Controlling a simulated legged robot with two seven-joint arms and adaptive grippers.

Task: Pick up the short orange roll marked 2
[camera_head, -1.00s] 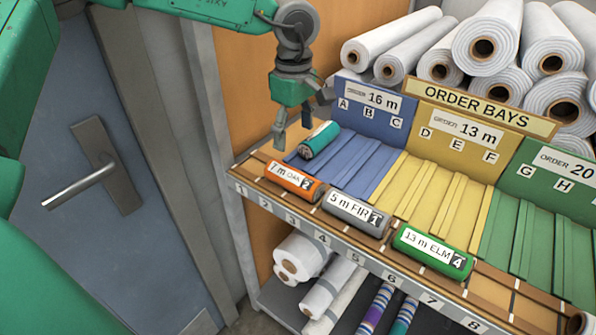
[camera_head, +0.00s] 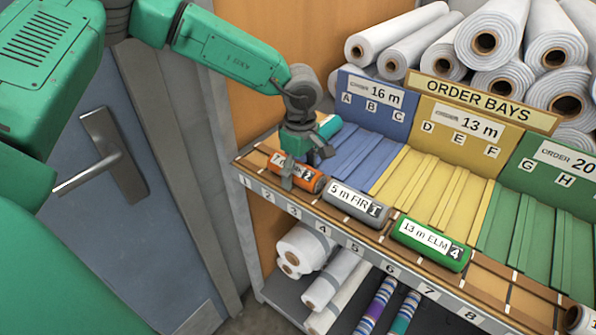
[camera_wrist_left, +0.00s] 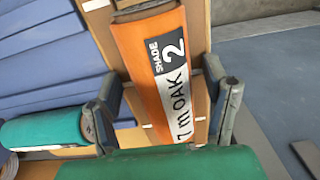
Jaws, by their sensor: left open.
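The short orange roll (camera_head: 308,179) lies on the front ledge of the shelf near slots 2 and 3, partly hidden by my left gripper (camera_head: 302,172) in the head view. In the left wrist view the orange roll (camera_wrist_left: 150,62) shows its label "7 m OAK, shade 2". My left gripper (camera_wrist_left: 160,110) is open, with one finger on each side of the roll. I cannot tell whether the fingers touch it. My right gripper is not in view.
A teal roll (camera_head: 329,126) lies in the blue bay just behind my left gripper. A grey roll "5 m FIR" (camera_head: 357,205) sits close to the right of the orange roll, then a green roll "13 m ELM" (camera_head: 430,243). Large white rolls (camera_head: 485,43) are stacked behind.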

